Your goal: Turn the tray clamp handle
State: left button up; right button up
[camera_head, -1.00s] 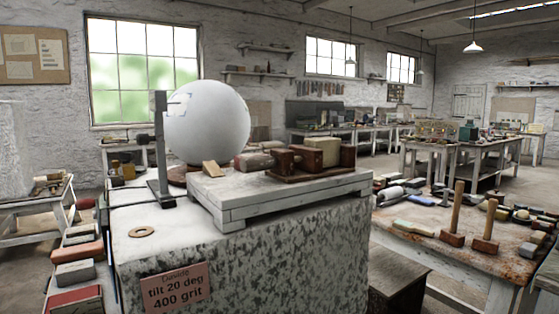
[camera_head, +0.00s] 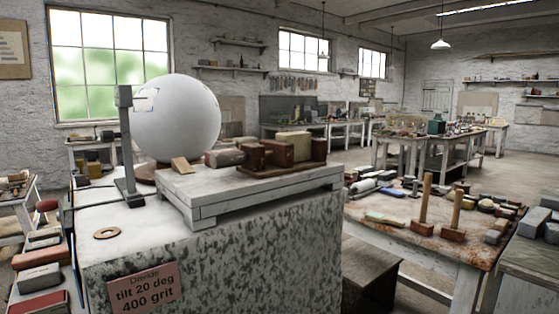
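A wooden clamp-like block set (camera_head: 280,152) sits on the white slatted tray (camera_head: 205,187), on top of the speckled stone block. Its reddish-brown blocks and a pale block stand on a dark base. A rounded brown and grey piece (camera_head: 226,158) lies at its left end; I cannot tell whether this is the handle. A large white plaster sphere (camera_head: 178,118) stands behind the tray's left end. A small wooden wedge (camera_head: 181,165) lies on the tray's left corner. Neither of my grippers is in view.
A grey upright post (camera_head: 129,150) stands left of the sphere. A worn table (camera_head: 390,225) with mallets and tools stands at right.

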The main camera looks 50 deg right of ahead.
aim_at(224, 160)
jog(key=z, duration=1.2)
jog(key=k, duration=0.35)
jog(key=u, duration=0.6)
jog(key=i, duration=0.6)
jog(key=u, duration=0.2)
jog(key=k, duration=0.55)
jog(key=z, duration=0.15)
